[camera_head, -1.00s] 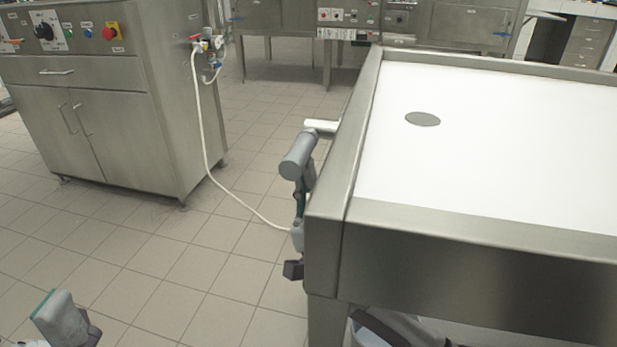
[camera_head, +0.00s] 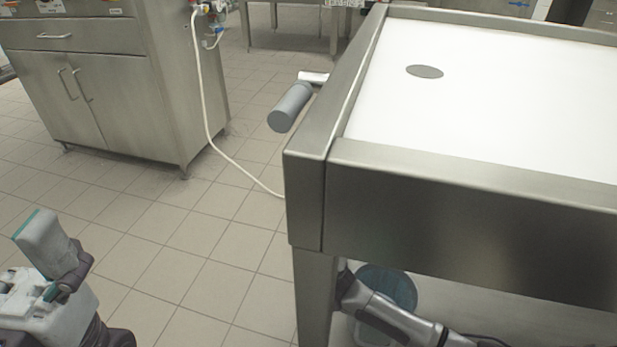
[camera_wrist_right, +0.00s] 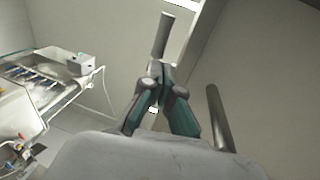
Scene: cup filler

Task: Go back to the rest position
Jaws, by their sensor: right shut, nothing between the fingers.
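My right gripper (camera_wrist_right: 160,72) shows in the middle of the right wrist view, its grey and teal fingers together with nothing between them. A grey cylinder (camera_wrist_right: 163,36) appears just beyond the fingertips; whether they touch it I cannot tell. In the head view, the right gripper is hidden behind the table's corner, and part of my arm shows under the table. My left gripper (camera_head: 48,258) is at the lower left of the head view, over the floor and away from the furniture. Its finger opening is not clear.
A steel table (camera_head: 450,225) with a white top fills the right side. A grey cylindrical handle (camera_head: 290,107) sticks out from its left side. A steel cabinet (camera_head: 110,95) with a white hose (camera_head: 205,115) stands at left. Tiled floor between them is open.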

